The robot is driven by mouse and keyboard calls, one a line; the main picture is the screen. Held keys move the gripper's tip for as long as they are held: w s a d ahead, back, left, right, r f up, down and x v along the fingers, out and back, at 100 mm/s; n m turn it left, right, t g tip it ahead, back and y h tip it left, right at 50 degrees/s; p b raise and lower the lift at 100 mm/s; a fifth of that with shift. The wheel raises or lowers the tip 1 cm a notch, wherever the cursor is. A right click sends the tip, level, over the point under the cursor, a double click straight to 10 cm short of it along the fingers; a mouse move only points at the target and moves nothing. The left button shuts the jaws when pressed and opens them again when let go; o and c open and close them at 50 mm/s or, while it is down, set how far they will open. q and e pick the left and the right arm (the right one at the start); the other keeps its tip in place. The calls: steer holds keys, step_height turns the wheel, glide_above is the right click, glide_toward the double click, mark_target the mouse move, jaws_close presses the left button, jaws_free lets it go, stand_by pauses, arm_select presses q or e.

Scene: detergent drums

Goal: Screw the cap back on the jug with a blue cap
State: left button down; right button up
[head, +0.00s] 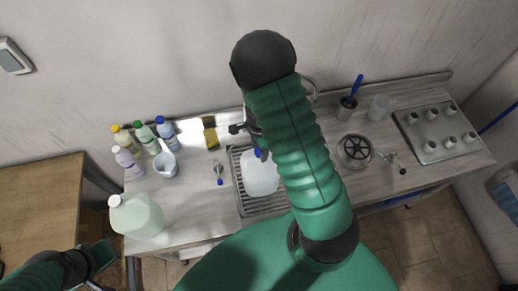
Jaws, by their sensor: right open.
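A white translucent jug (259,177) stands at the metal sink area, partly hidden behind my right arm. A blue cap (257,153) shows at its top end; I cannot tell whether it sits on the neck. My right gripper (240,128) is open, just behind and left of the blue cap, partly hidden by my arm. My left gripper (99,262) is at the lower left, off the counter's front left corner and below the pale green jug; its jaws are unclear.
A pale green jug with a white cap (136,214) stands at the counter's left front. Several bottles (146,138) and a white cup (165,165) stand behind it. A stove (437,129) is right.

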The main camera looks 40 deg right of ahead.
steer(key=shift+n, duration=0.6)
steer(key=n+b, duration=0.1)
steer(key=n, duration=0.2)
steer(key=shift+f, duration=0.1)
steer(key=shift+s+n, duration=0.1)
steer(key=shift+n, duration=1.2)
jaws_close()
